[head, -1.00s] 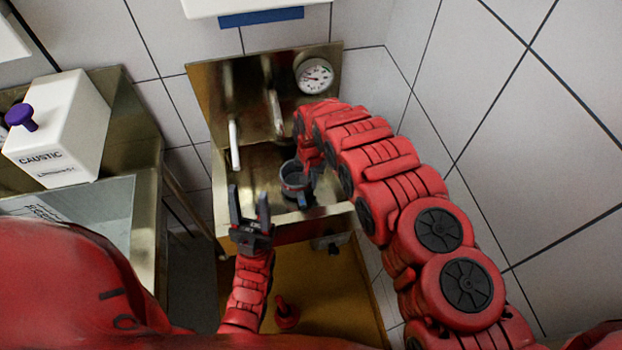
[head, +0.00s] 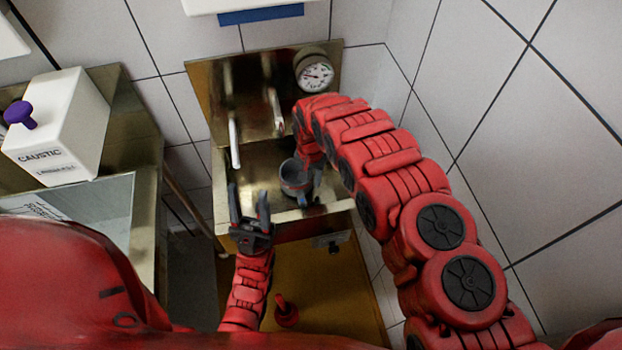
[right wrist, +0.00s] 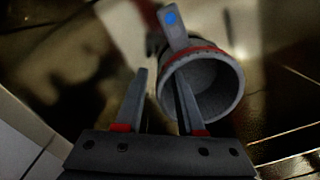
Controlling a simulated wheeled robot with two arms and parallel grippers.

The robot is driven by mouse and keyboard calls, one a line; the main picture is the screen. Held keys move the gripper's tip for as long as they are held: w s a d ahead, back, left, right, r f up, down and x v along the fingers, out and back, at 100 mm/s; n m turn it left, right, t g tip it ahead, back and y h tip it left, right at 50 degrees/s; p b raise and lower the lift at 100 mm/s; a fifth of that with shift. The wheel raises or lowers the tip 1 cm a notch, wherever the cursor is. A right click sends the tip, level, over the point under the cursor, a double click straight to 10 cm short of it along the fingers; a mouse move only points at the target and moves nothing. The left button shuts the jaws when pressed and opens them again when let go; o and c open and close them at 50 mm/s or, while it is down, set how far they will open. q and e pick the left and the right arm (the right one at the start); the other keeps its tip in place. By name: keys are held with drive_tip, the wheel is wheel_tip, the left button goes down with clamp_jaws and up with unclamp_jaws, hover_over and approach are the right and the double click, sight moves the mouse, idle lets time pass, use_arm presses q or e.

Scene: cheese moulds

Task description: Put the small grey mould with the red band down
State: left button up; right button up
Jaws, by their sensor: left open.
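The small grey mould (head: 293,179) is an open round cup in the metal sink in the head view. In the right wrist view the mould (right wrist: 222,88) has a red band near its rim, and its mouth faces the camera. My right gripper (right wrist: 161,76) is at the mould with its fingers apart. One finger overlaps the mould's mouth; the other is outside the wall with a visible gap. I cannot tell whether the mould's base touches the sink floor.
The metal sink (head: 262,160) has a back panel with two pale levers or spouts and a dial gauge (head: 315,76). A grey part with a blue dot (right wrist: 171,18) stands close to the mould. A white caustic container (head: 62,128) is at the left.

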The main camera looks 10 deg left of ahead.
wheel_tip(320, 180, up, 6)
drive_tip(key=shift+r+b, duration=0.2)
drive_tip(key=shift+b, duration=1.05)
wheel_tip(320, 180, up, 4)
drive_tip(key=p, duration=0.3)
drive_tip(key=shift+p, duration=0.3)
drive_tip(key=shift+r+p, duration=0.45)
